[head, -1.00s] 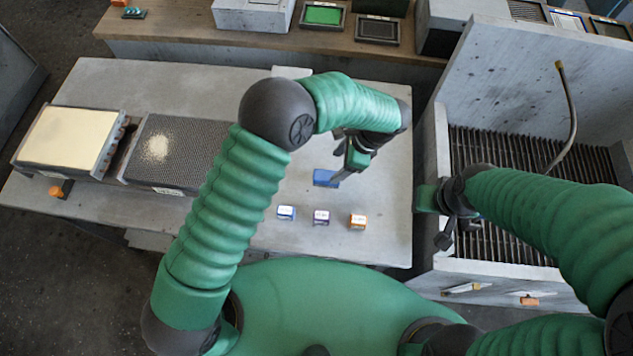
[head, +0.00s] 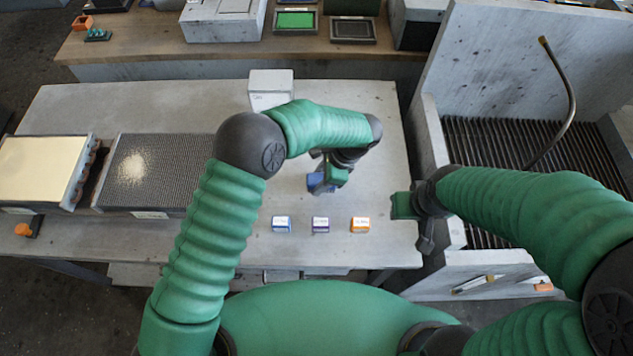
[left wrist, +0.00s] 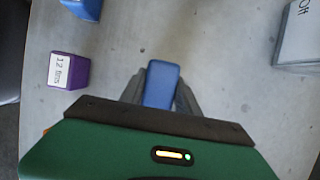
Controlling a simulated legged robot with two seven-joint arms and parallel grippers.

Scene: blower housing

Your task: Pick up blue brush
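The blue brush (head: 314,184) is on the grey table, partly hidden by my left gripper in the head view. In the left wrist view the brush (left wrist: 162,84) shows as a blue block between the two grey fingers. My left gripper (head: 322,188) is down at the brush, one finger on each side. The fingers look very close to its sides; whether they press on it is unclear. My right gripper (head: 426,243) hangs near the table's right edge, away from the brush. Its finger opening is not clear.
Blue (head: 281,224), purple (head: 320,225) and orange (head: 360,225) small boxes stand in a row nearer me. A pale box (head: 271,84) stands at the table's back. Left are a mesh tray (head: 175,165) and a cream panel (head: 40,165). A walled grated bay (head: 500,145) is right.

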